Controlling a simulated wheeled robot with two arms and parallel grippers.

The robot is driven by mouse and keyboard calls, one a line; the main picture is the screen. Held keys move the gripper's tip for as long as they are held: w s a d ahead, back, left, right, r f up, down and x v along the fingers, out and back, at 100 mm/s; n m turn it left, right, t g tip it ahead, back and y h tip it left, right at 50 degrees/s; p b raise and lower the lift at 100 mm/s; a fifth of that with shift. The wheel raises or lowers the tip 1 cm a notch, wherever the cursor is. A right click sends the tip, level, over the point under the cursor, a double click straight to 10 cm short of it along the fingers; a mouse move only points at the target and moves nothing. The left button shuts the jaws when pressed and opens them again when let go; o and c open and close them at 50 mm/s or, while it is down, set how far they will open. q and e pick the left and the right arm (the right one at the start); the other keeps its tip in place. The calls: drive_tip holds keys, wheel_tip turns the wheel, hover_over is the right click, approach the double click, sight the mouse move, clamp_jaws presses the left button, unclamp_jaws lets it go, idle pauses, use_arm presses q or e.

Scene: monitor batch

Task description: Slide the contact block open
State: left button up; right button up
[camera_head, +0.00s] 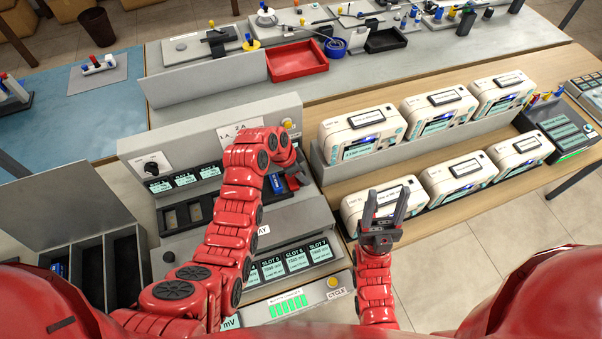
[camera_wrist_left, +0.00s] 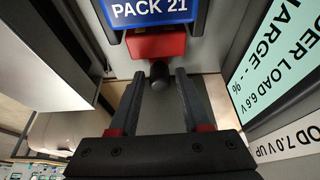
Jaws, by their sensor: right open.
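In the left wrist view, a red block (camera_wrist_left: 156,45) with a dark round knob (camera_wrist_left: 160,74) sits against the end of a blue pack marked PACK 21 (camera_wrist_left: 152,10). I take the red block for the contact block. My left gripper (camera_wrist_left: 158,84) is open, its two fingertips on either side of the knob, with gaps visible. In the head view my left gripper (camera_head: 297,178) is over the right part of the grey test station (camera_head: 205,125), beside the blue pack (camera_head: 277,184); my arm hides much there. My right gripper (camera_head: 383,208) is open, fingers pointing up, empty, right of the station.
White monitors (camera_head: 362,138) stand in two rows on the right bench. A red tray (camera_head: 297,61) lies on the rear bench. Slot displays (camera_head: 297,259) line the station's front. A dark divided bin (camera_head: 92,272) is at left. A display (camera_wrist_left: 285,70) is close at the wrist view's right.

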sight(296, 179)
use_arm(q)
drive_tip(key=shift+o, duration=0.4)
drive_tip(key=shift+a+r+b, duration=0.2)
drive_tip(key=shift+r+b, duration=0.15)
drive_tip(key=shift+r, duration=0.15)
drive_tip(key=b+v, duration=0.1)
drive_tip(key=v, duration=0.3)
drive_tip(key=shift+b, duration=0.3)
drive_tip(key=p+v, duration=0.9)
drive_tip(key=v, duration=0.3)
drive_tip(key=shift+s+a+r, duration=0.1)
drive_tip(key=shift+r, duration=0.05)
